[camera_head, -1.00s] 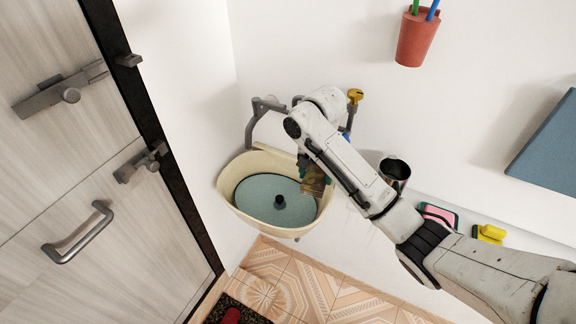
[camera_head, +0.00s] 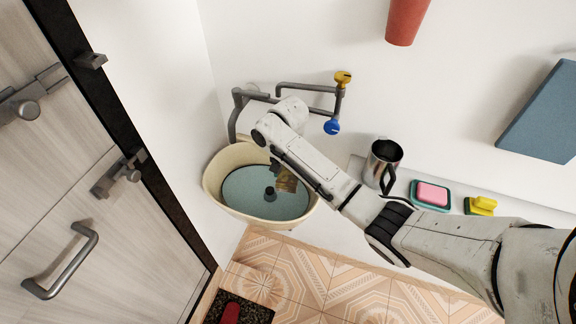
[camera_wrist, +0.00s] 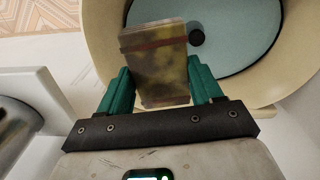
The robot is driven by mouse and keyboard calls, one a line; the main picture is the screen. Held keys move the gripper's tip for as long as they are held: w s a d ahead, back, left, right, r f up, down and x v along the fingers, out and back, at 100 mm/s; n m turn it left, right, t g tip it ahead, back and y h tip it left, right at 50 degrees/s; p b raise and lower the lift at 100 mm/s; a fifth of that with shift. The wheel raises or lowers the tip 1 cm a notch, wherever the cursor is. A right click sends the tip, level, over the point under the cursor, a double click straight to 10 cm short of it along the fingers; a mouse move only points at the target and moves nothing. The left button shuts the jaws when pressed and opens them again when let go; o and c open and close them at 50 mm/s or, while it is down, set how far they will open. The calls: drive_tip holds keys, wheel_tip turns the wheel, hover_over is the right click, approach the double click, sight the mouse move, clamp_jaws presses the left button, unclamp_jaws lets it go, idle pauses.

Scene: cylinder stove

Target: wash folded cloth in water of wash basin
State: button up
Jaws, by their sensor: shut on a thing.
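The cream wash basin (camera_head: 215,182) is mounted at the wall and holds blue-green water (camera_head: 240,190) with a dark plug standing in its middle. The basin rim also shows in the wrist view (camera_wrist: 97,30). My gripper (camera_wrist: 155,85) has green fingers shut on the folded cloth (camera_wrist: 155,60), which is brownish yellow with a reddish band. In the head view the cloth (camera_head: 286,181) is over the right part of the basin, beside the plug. I cannot tell whether it touches the water. My arm hides the gripper's fingers in the head view.
A faucet with a yellow knob (camera_head: 343,78) and a blue knob (camera_head: 332,127) is on the wall above the basin. A metal mug (camera_head: 383,160), a pink sponge in a dish (camera_head: 432,194) and a yellow item (camera_head: 482,204) stand on the ledge at right. A door is at left.

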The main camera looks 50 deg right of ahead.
drive_tip(key=shift+f, duration=1.6)
drive_tip(key=shift+f+b, duration=3.1)
drive_tip(key=shift+f, duration=1.9)
drive_tip(key=shift+d, duration=0.1)
